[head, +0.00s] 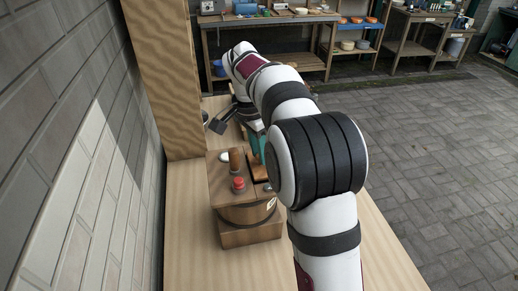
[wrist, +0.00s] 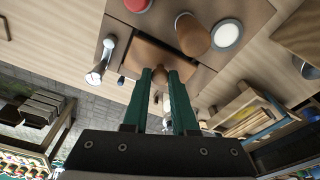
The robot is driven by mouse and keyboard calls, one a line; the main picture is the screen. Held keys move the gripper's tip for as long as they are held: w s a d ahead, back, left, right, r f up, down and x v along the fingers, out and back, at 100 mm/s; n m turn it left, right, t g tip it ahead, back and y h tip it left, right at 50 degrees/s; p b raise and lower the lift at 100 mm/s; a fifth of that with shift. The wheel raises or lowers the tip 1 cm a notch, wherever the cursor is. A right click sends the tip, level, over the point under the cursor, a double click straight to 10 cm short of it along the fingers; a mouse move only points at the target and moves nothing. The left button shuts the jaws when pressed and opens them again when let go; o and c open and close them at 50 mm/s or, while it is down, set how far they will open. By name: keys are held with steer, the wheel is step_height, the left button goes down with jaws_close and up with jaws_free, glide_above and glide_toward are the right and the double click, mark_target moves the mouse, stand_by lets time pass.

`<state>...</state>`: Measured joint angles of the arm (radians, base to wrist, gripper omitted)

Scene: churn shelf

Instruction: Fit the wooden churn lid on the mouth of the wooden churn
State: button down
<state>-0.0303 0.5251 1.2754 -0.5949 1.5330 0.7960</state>
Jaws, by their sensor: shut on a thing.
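The wooden churn (head: 230,189) stands on the bench, with a flat square top and a rounded body. Its top also shows in the wrist view (wrist: 118,12). The brown wooden lid (wrist: 143,52) is at the mouth in this top; a dark strip shows along one of its edges. I cannot tell whether it is seated or just above. My gripper (wrist: 165,75) is shut on the lid's small knob with its two green fingers. In the head view, my arm hides most of the lid and gripper.
On the churn's top stand a red button (head: 238,183), a wooden handle (head: 235,160) and a white disc (wrist: 227,35). A metal lever (wrist: 100,62) is at one edge. A wooden post (head: 165,80) rises behind left, beside a brick wall. Bare bench (head: 195,262) lies in front.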

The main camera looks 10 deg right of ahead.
steer(key=shift+f, duration=0.8)
steer(key=shift+r, duration=0.1)
steer(key=c, duration=0.6)
jaws_free()
steer(key=c, duration=0.4)
steer(key=shift+s+a+r, duration=0.1)
steer(key=shift+a+r, duration=0.05)
steer(key=shift+r, duration=0.9)
steer(key=shift+s+a+r, duration=0.1)
steer(key=shift+a+r, duration=0.05)
steer(key=shift+r, duration=0.95)
steer(key=shift+a+r, duration=0.15)
steer(key=shift+r, duration=1)
